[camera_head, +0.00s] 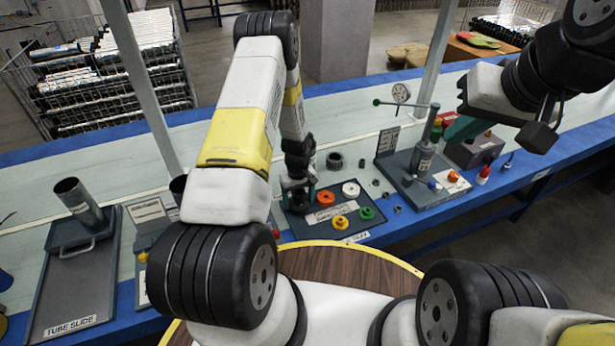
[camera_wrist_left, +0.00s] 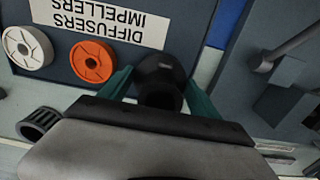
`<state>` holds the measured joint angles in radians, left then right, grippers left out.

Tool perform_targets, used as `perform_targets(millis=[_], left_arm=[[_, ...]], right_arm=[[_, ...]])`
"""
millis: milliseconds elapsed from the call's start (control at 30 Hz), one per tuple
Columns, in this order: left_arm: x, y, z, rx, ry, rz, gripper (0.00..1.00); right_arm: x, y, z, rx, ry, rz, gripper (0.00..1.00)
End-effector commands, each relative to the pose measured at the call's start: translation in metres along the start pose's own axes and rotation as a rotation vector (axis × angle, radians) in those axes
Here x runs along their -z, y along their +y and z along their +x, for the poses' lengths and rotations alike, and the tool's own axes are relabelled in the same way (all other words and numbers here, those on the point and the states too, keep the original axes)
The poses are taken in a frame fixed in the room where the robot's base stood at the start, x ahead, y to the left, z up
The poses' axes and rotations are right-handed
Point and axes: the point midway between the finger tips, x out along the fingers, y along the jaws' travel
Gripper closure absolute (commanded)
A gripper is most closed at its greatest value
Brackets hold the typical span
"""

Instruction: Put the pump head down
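The pump head is a dark, round piece, seen in the left wrist view (camera_wrist_left: 160,76) between the teal fingers. My left gripper (camera_wrist_left: 160,95) has a finger against or very near each side of it. In the head view my left gripper (camera_head: 297,190) points down at the left part of the dark board labelled for diffusers and impellers (camera_head: 340,236). The dark piece shows low under it there, and its contact with the surface is hidden. My right gripper (camera_head: 458,128) is by the lever press; its finger gap is not clear.
The board carries orange, white, yellow and green rings (camera_head: 350,189). A lever press (camera_head: 422,160) stands to the right. A tube slide (camera_head: 72,270) with a metal tube (camera_head: 80,204) is at the left. A loose black ring (camera_head: 335,161) lies behind the board.

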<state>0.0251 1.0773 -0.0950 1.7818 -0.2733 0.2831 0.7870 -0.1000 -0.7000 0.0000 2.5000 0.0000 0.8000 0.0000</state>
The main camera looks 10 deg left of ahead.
Motion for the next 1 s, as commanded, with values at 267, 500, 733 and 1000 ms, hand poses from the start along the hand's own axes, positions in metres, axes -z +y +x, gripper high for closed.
perform_targets(millis=[267, 500, 733, 1000], left_arm=[[0.000, 0.000, 0.000, 0.000, 0.000, 0.000, 0.10], [0.001, 0.000, -0.010, 0.000, 0.002, 0.000, 0.10], [0.002, 0.001, -0.056, -0.002, 0.005, -0.001, 0.10], [0.000, 0.000, -0.106, 0.000, 0.002, 0.000, 0.10]], right_arm=[[0.000, 0.000, 0.000, 0.000, 0.000, 0.000, 1.00], [0.000, 0.000, 0.000, 0.000, 0.000, 0.000, 1.00], [0.000, 0.000, 0.000, 0.000, 0.000, 0.000, 1.00], [0.000, 0.000, 0.000, 0.000, 0.000, 0.000, 1.00]])
